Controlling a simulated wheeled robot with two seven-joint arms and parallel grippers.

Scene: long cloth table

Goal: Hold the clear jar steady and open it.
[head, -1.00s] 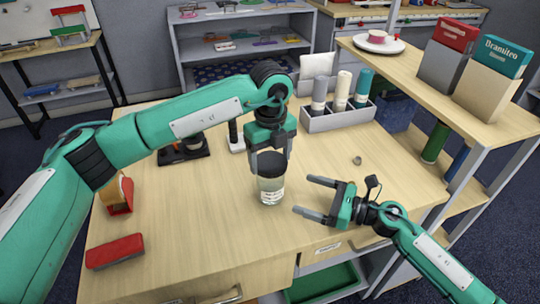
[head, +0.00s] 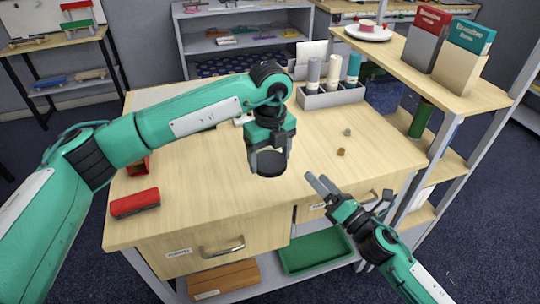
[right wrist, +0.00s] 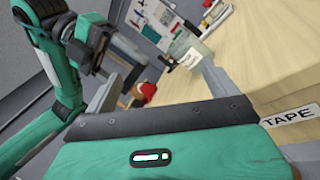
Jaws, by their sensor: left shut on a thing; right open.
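My left gripper (head: 268,158) is shut on a dark round lid (head: 268,168), held over the table with no jar body below it. The clear jar (right wrist: 186,52) shows in the right wrist view with a pale label, upright relative to the tilted table and apart from the gripper. In the head view I cannot make out the jar; my left gripper and the lid may hide it. My right gripper (head: 321,184) is open and empty near the table's front right; its spread fingers also show in the right wrist view (right wrist: 158,85).
Two small pieces, one grey (head: 347,132) and one brown (head: 341,152), lie at right. A shelf unit (head: 455,98) borders the right side.

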